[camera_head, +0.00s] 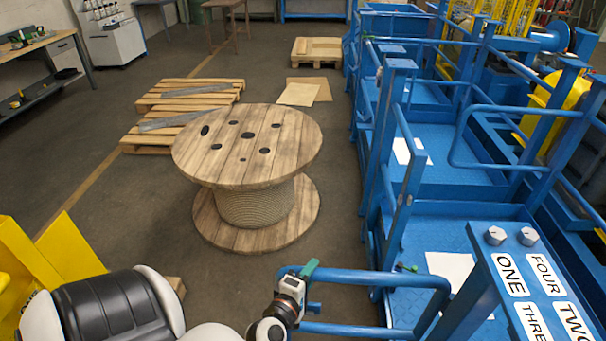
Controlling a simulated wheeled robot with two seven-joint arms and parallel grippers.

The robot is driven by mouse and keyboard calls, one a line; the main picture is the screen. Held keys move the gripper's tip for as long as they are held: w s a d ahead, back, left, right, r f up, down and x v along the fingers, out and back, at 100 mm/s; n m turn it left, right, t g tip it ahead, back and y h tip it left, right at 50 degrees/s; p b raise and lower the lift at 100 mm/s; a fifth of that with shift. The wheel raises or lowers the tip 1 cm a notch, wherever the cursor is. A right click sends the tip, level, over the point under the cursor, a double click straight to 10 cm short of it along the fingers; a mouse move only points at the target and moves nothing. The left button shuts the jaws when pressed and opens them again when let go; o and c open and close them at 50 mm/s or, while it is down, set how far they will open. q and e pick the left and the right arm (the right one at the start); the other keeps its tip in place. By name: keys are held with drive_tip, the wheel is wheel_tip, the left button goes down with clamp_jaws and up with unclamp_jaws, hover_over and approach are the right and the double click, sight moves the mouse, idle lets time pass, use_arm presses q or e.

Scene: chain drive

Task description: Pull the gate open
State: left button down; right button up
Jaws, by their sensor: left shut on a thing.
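The gate (375,277) is a blue tubular frame at the bottom centre, with a rounded corner at each end and a lower rail beneath the top one. Its right part lies in front of the blue platform floor, and its left end reaches over the dark floor. My left gripper (305,279), white and black with a green finger, is shut on the gate's top rail near its left corner. The hand hides part of that corner. My right gripper is not in view.
A wooden cable reel (247,150) stands left of the platform, with pallets (190,92) behind it. Blue posts and rails (395,150) line the platform's left side. A numbered panel (540,290) is at the lower right. Dark floor between reel and gate is clear.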

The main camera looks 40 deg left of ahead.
use_arm(q)
drive_tip(key=shift+r, duration=0.1)
idle(0.3)
drive_tip(key=c, duration=1.1)
unclamp_jaws()
drive_tip(key=shift+o, duration=0.2)
drive_tip(key=b+v, duration=0.1)
drive_tip(key=v, duration=1.1)
